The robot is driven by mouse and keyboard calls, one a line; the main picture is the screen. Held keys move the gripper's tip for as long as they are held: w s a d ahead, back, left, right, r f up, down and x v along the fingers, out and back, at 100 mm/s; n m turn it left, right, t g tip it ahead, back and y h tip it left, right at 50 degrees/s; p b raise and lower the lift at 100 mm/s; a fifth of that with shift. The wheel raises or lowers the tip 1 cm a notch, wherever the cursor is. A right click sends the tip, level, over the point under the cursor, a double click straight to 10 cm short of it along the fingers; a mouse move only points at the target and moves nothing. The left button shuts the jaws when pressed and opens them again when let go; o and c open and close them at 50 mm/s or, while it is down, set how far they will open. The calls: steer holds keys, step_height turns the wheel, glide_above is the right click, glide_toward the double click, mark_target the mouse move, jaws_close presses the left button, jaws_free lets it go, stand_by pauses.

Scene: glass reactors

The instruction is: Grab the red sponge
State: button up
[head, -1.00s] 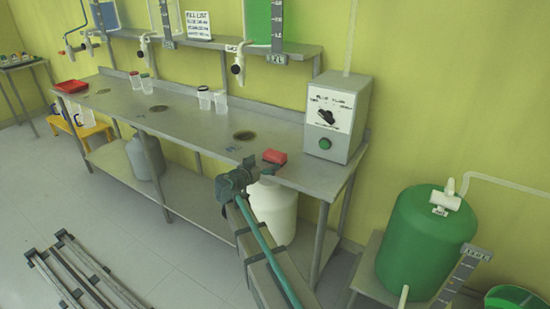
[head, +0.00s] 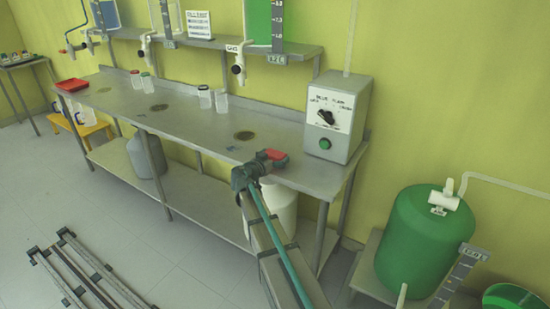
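The red sponge (head: 277,154) lies near the front edge of the steel bench (head: 190,112), towards its right end. It is small in the head view and partly covered by my gripper. My gripper (head: 268,158) is at the sponge, reaching over the bench's front edge from below. Its dark fingers overlap the sponge in the picture. I cannot tell whether they touch it, or whether they are open or closed around it.
A grey control box (head: 337,117) with a black knob and a green button stands right of the sponge. Clear containers (head: 221,101) stand at the bench's back. A red tray (head: 72,86) sits at the far left. A green tank (head: 424,238) stands at right.

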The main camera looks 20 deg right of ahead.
steer(key=c, duration=0.6)
steer(key=shift+o, duration=0.2)
steer(key=shift+r, duration=0.1)
